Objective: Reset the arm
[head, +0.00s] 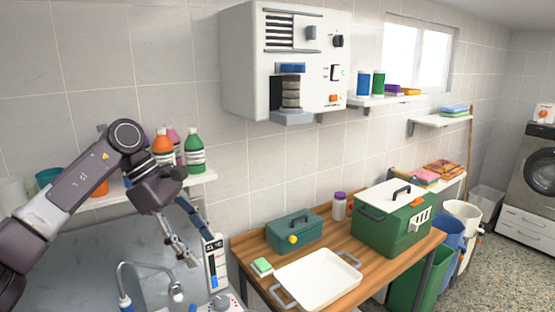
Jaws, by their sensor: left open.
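My left arm comes in from the left, bent at the elbow, with its wrist pointing down. My left gripper (189,252) is open and empty. It hangs in the air in front of the wall, left of a white panel with a dark display (215,265) and above a metal faucet (150,268). No object is between its fingers. My right gripper is not in view.
A wooden table (375,275) holds a white tray (318,279), a teal toolbox (294,232) and a green carrier with a white lid (393,217). Bottles (194,151) stand on a shelf behind my left arm. A white wall unit (285,62) hangs above. Bins stand at right.

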